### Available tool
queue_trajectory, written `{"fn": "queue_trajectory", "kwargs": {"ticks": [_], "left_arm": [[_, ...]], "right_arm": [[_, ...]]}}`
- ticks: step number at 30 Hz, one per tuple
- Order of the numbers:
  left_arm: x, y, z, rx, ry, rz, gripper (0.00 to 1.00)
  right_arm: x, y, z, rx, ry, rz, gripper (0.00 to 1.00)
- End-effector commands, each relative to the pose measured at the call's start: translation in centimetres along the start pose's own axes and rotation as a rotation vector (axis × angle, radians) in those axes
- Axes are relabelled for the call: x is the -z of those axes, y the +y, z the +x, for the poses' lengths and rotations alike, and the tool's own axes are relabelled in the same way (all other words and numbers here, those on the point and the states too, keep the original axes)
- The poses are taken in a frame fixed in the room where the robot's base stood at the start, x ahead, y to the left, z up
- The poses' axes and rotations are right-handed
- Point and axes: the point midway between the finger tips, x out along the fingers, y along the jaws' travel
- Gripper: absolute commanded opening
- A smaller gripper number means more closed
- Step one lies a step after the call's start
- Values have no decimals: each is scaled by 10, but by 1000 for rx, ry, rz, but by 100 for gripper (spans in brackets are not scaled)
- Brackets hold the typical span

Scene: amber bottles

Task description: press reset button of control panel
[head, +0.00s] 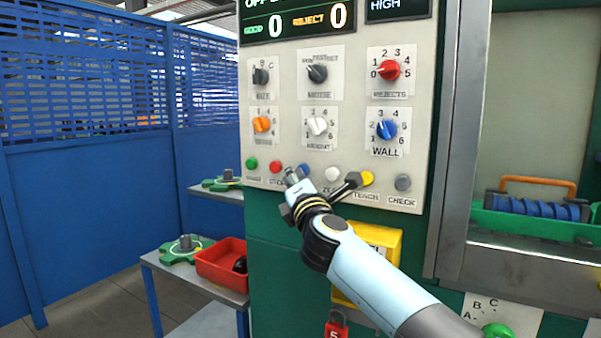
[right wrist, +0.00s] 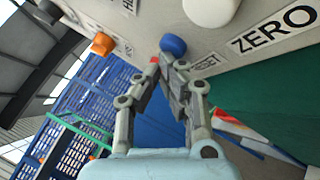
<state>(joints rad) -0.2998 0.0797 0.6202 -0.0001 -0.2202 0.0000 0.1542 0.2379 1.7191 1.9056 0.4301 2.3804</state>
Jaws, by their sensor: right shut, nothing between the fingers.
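The control panel (head: 342,120) is a pale upright board with a row of coloured buttons along its lower part. The blue button (head: 304,169) is partly covered by my right gripper (head: 290,175). In the right wrist view the blue button (right wrist: 173,45) is just beyond the fingertips (right wrist: 165,62), and a label beside it appears to read RESET (right wrist: 205,62). The right gripper is shut and empty, close to the panel. I cannot tell whether it touches the button. My left gripper is not in view.
The red button (head: 275,167) and green button (head: 252,163) are left of the blue one; white (head: 332,173), yellow (head: 367,178) and grey (head: 403,182) buttons are right. Knobs sit above. A red tray (head: 222,272) stands on a side table at lower left.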

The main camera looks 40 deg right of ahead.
Motion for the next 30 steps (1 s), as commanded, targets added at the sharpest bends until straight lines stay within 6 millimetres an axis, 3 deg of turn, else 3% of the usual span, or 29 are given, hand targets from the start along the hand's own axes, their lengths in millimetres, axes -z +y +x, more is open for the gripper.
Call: {"fn": "queue_trajectory", "kwargs": {"ticks": [30], "left_arm": [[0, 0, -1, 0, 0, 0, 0]], "right_arm": [[9, 9, -13, 0, 0, -1, 0]]}}
